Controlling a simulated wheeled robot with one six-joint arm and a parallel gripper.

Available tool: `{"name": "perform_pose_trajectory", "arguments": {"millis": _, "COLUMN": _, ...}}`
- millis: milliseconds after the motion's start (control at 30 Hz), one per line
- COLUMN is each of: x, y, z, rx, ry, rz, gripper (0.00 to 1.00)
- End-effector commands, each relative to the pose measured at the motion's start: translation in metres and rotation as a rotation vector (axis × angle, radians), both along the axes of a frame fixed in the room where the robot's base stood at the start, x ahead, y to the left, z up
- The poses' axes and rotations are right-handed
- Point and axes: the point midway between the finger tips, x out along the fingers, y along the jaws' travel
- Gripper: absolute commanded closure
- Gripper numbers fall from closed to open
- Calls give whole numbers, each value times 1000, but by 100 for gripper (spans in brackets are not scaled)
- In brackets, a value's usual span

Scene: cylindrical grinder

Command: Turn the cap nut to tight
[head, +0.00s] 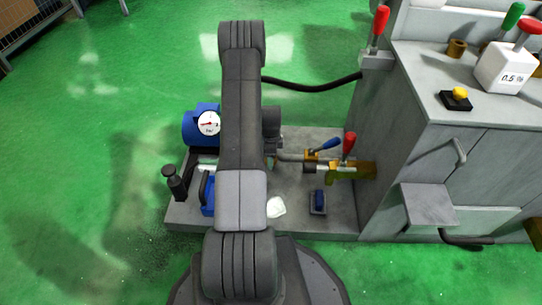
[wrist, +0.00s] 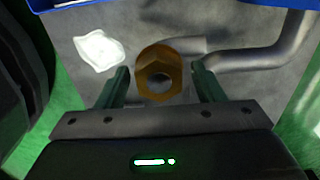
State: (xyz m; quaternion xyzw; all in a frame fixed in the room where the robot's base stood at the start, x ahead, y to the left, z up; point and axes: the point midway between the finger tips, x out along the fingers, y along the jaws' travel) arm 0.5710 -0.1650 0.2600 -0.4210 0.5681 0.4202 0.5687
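The cap nut (wrist: 158,77) is a brass-coloured hex nut with a round opening, seen nearly end-on in the middle of the wrist view, with a grey pipe behind it. My gripper (wrist: 160,70) is open, with one green-grey finger on each side of the nut. Gaps show between the nut and both fingers, so neither seems to touch it. How deep the nut sits between the fingers is hard to tell. In the head view my own arm hides the gripper and the nut.
A white crumpled cloth (wrist: 98,50) lies left of the nut. In the head view a blue-bodied gauge (head: 208,123), a black bottle (head: 174,184), and valves with blue (head: 325,145) and red (head: 349,146) handles surround my arm. The grey machine cabinet (head: 400,140) stands at right; green floor is open at left.

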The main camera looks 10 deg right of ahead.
Motion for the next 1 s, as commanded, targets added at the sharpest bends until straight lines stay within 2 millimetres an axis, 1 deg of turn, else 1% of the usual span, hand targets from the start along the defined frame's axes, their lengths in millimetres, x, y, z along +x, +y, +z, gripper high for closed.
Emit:
{"name": "perform_pose_trajectory", "arguments": {"millis": 167, "x": 0, "y": 0, "z": 0, "rx": 0, "ry": 1, "rz": 1, "gripper": 38}}
{"name": "perform_pose_trajectory", "arguments": {"millis": 267, "x": 0, "y": 0, "z": 7, "rx": 0, "ry": 0, "rz": 1, "gripper": 38}}
{"name": "perform_pose_trajectory", "arguments": {"millis": 367, "x": 0, "y": 0, "z": 22, "rx": 0, "ry": -1, "rz": 1, "gripper": 38}}
{"name": "perform_pose_trajectory", "arguments": {"millis": 700, "x": 0, "y": 0, "z": 99, "rx": 0, "ry": -1, "rz": 0, "gripper": 38}}
{"name": "perform_pose_trajectory", "arguments": {"millis": 800, "x": 0, "y": 0, "z": 117, "rx": -1, "ry": -2, "rz": 0, "gripper": 38}}
{"name": "perform_pose_trajectory", "arguments": {"millis": 900, "x": 0, "y": 0, "z": 129, "rx": 0, "ry": 0, "rz": 0, "gripper": 38}}
{"name": "perform_pose_trajectory", "arguments": {"millis": 1000, "x": 0, "y": 0, "z": 136, "rx": 0, "ry": 0, "rz": 0, "gripper": 38}}
